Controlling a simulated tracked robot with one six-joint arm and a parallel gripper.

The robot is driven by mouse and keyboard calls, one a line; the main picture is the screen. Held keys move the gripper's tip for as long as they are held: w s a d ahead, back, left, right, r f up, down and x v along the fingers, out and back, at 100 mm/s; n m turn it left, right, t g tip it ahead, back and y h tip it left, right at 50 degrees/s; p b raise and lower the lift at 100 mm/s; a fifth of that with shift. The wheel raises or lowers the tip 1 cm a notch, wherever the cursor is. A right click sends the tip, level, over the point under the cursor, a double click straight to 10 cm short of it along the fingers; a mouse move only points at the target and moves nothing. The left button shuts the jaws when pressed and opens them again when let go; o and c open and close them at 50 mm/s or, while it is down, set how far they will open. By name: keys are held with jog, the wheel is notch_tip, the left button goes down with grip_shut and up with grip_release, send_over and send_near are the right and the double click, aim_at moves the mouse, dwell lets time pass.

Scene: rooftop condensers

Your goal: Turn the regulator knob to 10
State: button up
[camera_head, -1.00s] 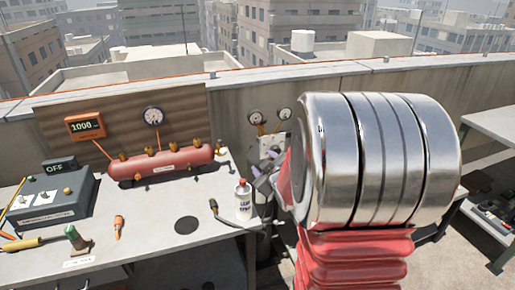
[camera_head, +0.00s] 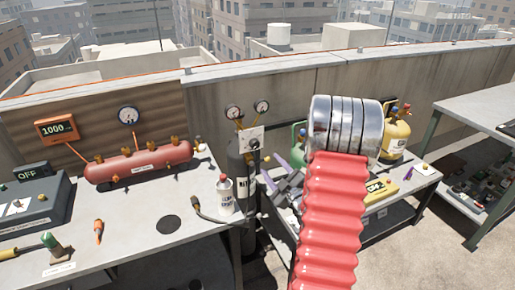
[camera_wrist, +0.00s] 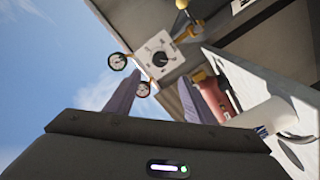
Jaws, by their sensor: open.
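The regulator knob (camera_head: 254,144) is a small dark knob on a pale square dial plate, on top of a dark cylinder (camera_head: 241,185). It shows more clearly in the wrist view (camera_wrist: 160,58), with marks around it too small to read. Two round gauges (camera_head: 262,107) stand above the plate in the head view. My gripper (camera_wrist: 167,82) is open and empty, its two purple fingers spread, with the knob between and beyond their tips in the picture. In the head view my gripper (camera_head: 273,172) is just right of and below the knob, apart from it.
A spray bottle (camera_head: 224,194) stands on the bench near the cylinder, with a dark hose beside it. A red manifold tank (camera_head: 140,163) lies on the left bench. Green and yellow cylinders (camera_head: 396,133) stand behind my arm. A parapet wall (camera_head: 205,105) runs behind.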

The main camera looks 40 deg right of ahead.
aim_at(256, 146)
jog(key=x, duration=1.3)
jog(key=shift+w+d, duration=0.1)
jog(key=shift+w, duration=0.3)
jog(key=shift+c, duration=0.4)
jog(key=c, duration=0.9)
jog(key=shift+s+d, duration=0.15)
jog(key=shift+d, duration=0.15)
jog(key=shift+c, duration=0.4)
jog(key=shift+a+f, duration=0.1)
jog(key=shift+a, duration=0.1)
